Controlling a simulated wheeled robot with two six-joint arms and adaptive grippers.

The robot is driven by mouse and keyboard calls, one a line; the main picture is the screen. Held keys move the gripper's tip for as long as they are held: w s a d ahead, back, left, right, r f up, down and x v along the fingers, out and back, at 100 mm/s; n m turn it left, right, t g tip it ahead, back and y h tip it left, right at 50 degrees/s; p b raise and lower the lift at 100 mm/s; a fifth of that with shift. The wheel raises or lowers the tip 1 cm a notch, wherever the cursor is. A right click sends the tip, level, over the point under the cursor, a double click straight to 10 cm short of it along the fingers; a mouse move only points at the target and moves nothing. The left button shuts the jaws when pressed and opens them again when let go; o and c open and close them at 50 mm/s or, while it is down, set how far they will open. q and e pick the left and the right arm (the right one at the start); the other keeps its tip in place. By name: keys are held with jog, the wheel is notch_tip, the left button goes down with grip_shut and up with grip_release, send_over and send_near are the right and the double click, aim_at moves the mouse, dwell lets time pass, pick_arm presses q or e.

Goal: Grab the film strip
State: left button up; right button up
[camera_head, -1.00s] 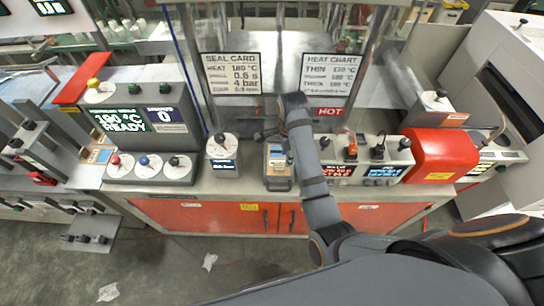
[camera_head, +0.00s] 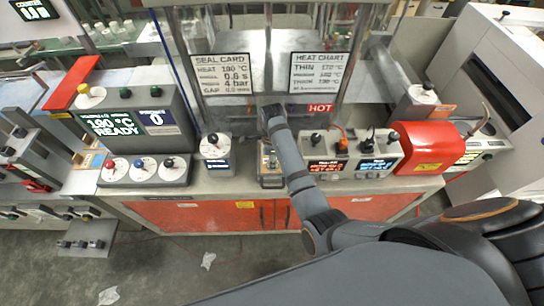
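I cannot make out the film strip in the head view. My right arm comes in from the lower right and reaches over the bench front. Its dark end, the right gripper (camera_head: 271,111), is at the sealing machine (camera_head: 240,112), between and just below the two sign cards. The fingers are too small and covered to tell whether they are open or hold anything. My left gripper is out of view.
The SEAL CARD sign (camera_head: 223,73) and HEAT CHART sign (camera_head: 319,73) flank the gripper, with a red HOT label (camera_head: 320,108) at right. A control box (camera_head: 127,123) with knobs stands left. A red-covered unit (camera_head: 430,146) stands right. A small box (camera_head: 271,180) sits below my arm.

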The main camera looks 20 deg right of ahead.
jog(key=shift+w+f, duration=0.1)
jog(key=shift+f, duration=1)
grip_shut()
jog(key=shift+r, duration=0.1)
